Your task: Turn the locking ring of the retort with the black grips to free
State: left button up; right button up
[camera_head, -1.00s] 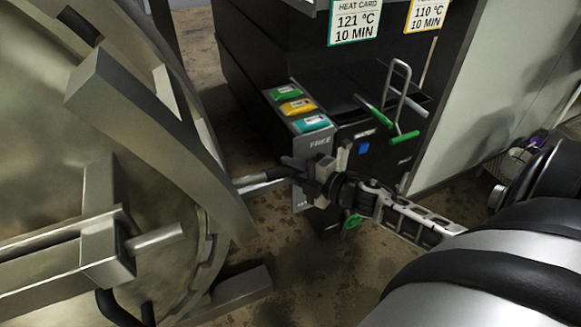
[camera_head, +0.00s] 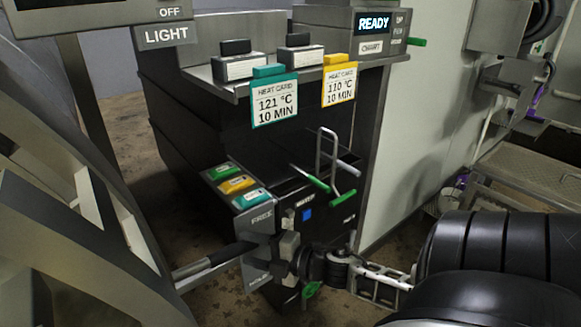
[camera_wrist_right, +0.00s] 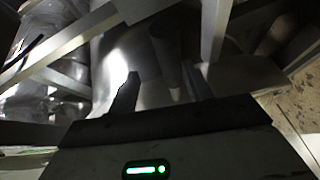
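The grey metal locking ring (camera_head: 58,150) of the retort fills the left of the head view, partly cut off. A rod with a black grip (camera_head: 226,254) sticks out from it to the right. My right gripper (camera_head: 268,256) is at the outer end of this grip. In the right wrist view my right gripper (camera_wrist_right: 160,92) has its two fingers spread apart. A dark cylinder (camera_wrist_right: 168,50), apparently the grip, shows between them, with a gap on the left finger's side. A plate marked FREE (camera_head: 262,218) stands behind the gripper. My left gripper is not in view.
A black cabinet holds green, yellow and teal tags (camera_head: 236,184). A green-ended handle (camera_head: 326,165) juts from it. Two heat cards, teal (camera_head: 274,100) and yellow (camera_head: 339,84), hang above. A display reads READY (camera_head: 373,23). Brown floor (camera_head: 125,115) shows behind the ring.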

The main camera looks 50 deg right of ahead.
jog(key=v, duration=1.1)
jog(key=shift+s, duration=0.15)
jog(key=a+f+m+g+h, duration=0.55)
jog(key=a+m+h, duration=0.2)
jog(key=m, duration=0.65)
jog(key=s+a+r+m+g+y, duration=0.1)
jog(key=s+a+m+g+y, duration=0.2)
jog(key=s+a+g, duration=0.65)
jog(key=w+a+f+t+y, duration=0.3)
jog(key=w+a+f+t, duration=0.3)
jog(key=w+a+t, duration=0.1)
jog(key=shift+w+a+t, duration=0.3)
jog(key=shift+w+t, duration=0.15)
jog(key=shift+t, duration=0.75)
jog(key=shift+c, duration=0.2)
